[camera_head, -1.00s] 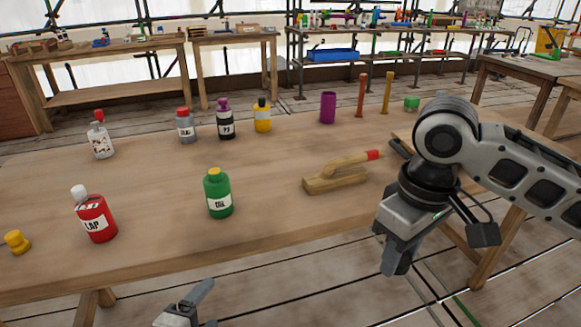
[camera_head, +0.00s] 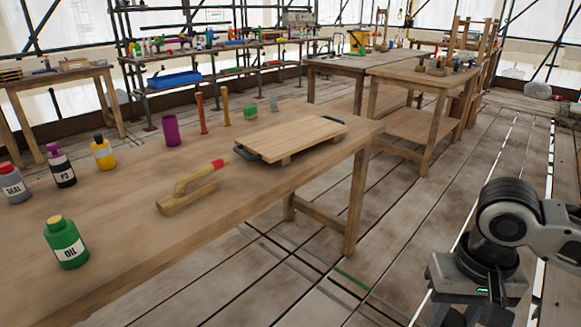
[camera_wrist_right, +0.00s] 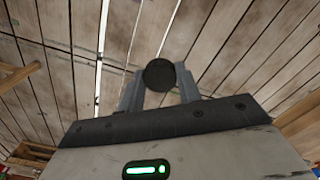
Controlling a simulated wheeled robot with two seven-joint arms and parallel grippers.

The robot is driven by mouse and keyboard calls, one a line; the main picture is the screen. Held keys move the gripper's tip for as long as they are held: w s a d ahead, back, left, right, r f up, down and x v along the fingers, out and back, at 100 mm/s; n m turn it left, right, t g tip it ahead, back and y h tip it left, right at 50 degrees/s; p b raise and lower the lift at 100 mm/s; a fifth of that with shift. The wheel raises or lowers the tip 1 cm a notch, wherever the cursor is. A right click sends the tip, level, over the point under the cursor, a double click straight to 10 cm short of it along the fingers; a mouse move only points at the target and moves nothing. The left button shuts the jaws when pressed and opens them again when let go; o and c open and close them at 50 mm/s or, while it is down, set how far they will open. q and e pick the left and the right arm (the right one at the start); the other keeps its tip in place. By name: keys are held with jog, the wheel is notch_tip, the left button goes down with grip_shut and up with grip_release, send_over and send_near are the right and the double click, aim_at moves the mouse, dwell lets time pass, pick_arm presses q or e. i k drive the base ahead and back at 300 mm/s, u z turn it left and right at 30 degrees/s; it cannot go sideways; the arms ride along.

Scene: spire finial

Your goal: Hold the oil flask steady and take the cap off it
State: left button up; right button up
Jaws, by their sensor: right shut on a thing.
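The oil flask (camera_head: 66,246) is a green bottle with a white OIL label. It stands upright on the near wooden table, at the left of the head view. Its yellow cap (camera_head: 54,221) sits on its neck. My right gripper (camera_wrist_right: 159,77) is shut on a dark round thing (camera_wrist_right: 159,73) in the right wrist view, over the plank floor. In the head view my right arm is at the lower right, far from the flask and off the table; its fingertips do not show there. My left gripper is not in view.
A seal bottle (camera_head: 14,184), a P3 bottle (camera_head: 61,167) and a yellow bottle (camera_head: 103,153) stand behind the flask. A wooden float (camera_head: 190,190) and a board with dark handles (camera_head: 290,137) lie to its right. Bare tabletop lies between flask and float.

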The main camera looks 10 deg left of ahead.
aim_at(62, 234)
jog(key=z, duration=0.7)
jog(key=i, duration=1.7)
jog(key=u, duration=3.6)
jog(key=i, duration=1)
